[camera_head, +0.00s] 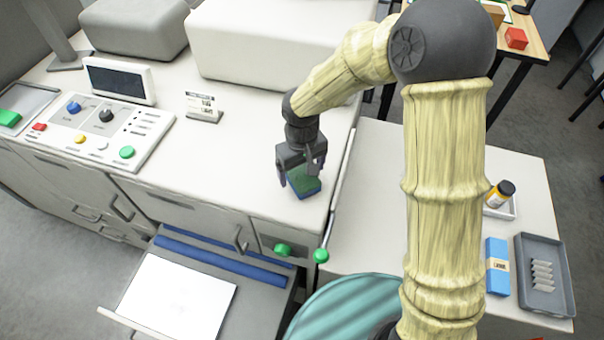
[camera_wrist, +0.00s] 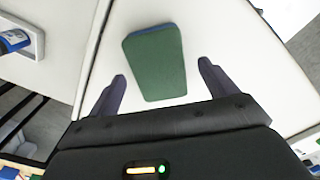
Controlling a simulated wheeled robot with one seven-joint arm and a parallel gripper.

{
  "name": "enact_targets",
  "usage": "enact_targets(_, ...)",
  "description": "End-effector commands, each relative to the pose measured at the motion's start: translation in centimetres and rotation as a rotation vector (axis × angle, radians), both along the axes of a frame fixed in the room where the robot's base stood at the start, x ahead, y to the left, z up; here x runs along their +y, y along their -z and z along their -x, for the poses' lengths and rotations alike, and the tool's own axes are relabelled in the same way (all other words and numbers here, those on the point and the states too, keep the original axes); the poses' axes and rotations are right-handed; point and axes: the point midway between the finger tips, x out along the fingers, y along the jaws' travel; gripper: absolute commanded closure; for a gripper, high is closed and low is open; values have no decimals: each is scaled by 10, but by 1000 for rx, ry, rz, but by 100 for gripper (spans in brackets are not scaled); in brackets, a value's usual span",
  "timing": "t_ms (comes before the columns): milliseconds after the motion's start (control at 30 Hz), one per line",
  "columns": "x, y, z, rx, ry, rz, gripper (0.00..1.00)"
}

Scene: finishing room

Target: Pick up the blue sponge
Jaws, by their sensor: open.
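The blue sponge (camera_head: 303,183) has a green top face and blue sides, and lies on the white cabinet top near its right edge. In the wrist view the sponge (camera_wrist: 157,62) lies flat, ahead of and partly between the two fingers, with clear space on each side. My gripper (camera_head: 300,178) is open above the sponge in the head view and covers part of it. In the wrist view the gripper (camera_wrist: 162,85) shows two dark fingers apart, with nothing between them held. Whether the fingers reach down to the sponge's height, I cannot tell.
A control panel (camera_head: 95,128) with coloured buttons, a small display (camera_head: 119,81) and a label stand (camera_head: 203,106) are left. An open drawer (camera_head: 256,297) juts out below. A lower white table (camera_head: 372,190) at right holds a bottle (camera_head: 500,194), a blue box (camera_head: 497,266) and a grey tray (camera_head: 531,247).

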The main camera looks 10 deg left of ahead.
Motion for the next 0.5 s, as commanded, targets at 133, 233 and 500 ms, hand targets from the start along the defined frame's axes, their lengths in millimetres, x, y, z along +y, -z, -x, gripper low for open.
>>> enact_targets(133,-1,14,0,1,0,0,15)
enact_targets(233,-1,16,0,0,1,0,15)
enact_targets(500,-1,15,0,-1,1,-1,15)
